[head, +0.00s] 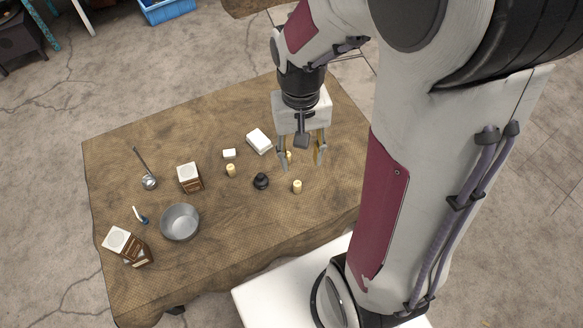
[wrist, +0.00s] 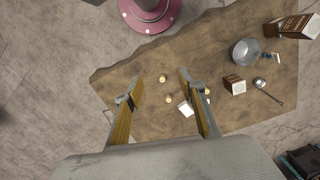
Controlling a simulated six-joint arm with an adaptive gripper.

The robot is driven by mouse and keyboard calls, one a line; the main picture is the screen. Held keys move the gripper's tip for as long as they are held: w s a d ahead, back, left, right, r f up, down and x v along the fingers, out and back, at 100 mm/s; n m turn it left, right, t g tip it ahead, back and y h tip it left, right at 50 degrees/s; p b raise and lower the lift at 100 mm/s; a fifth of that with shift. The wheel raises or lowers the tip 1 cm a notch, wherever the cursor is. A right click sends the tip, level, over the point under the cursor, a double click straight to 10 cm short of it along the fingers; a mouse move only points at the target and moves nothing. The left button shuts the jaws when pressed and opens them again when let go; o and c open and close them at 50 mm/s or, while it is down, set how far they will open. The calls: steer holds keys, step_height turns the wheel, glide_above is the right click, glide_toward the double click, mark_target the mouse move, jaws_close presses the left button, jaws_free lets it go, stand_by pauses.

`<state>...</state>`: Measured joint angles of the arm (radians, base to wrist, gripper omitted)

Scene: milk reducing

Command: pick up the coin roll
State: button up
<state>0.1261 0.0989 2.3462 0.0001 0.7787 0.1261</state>
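Several short cream-yellow cylinders stand on the brown cloth-covered table (head: 120,170), and I cannot tell for sure which one is the coin roll. In the head view one cylinder (head: 297,186) is at the right, one (head: 231,170) near the middle, and one (head: 289,156) shows beside my gripper's left finger. My gripper (head: 301,157) is open and empty, pointing down above the table's right part. In the wrist view two small cylinders (wrist: 162,78) (wrist: 168,99) show between the spread fingers (wrist: 159,82), well below them. Another is partly hidden by the right finger.
A white block (head: 259,141), a small white box (head: 229,154) and a black knobbed object (head: 261,181) lie near the cylinders. Farther left are two brown-white cartons (head: 190,178) (head: 128,246), a metal bowl (head: 180,222), a ladle (head: 148,182) and a small brush-like item (head: 140,215).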

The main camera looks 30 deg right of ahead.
steer(key=w+d+f+m+g, duration=0.2)
steer(key=w+f+m, duration=0.15)
steer(key=f, duration=0.85)
steer(key=m+t, duration=0.3)
steer(key=m, duration=0.8)
glide_above(298, 183)
steer(key=s, duration=0.1)
steer(key=f, duration=2.1)
steer(key=shift+a+f, duration=0.15)
steer(key=shift+a, duration=0.15)
steer(key=shift+w+d+m, duration=0.1)
steer(key=shift+w+m, duration=0.2)
steer(key=shift+m, duration=0.45)
steer(key=shift+f, duration=1.3)
steer(key=shift+f, duration=0.1)
steer(key=shift+w+d+f, duration=0.1)
steer(key=shift+f, duration=1.15)
steer(key=shift+w+d+f, duration=0.1)
steer(key=shift+f, duration=1.1)
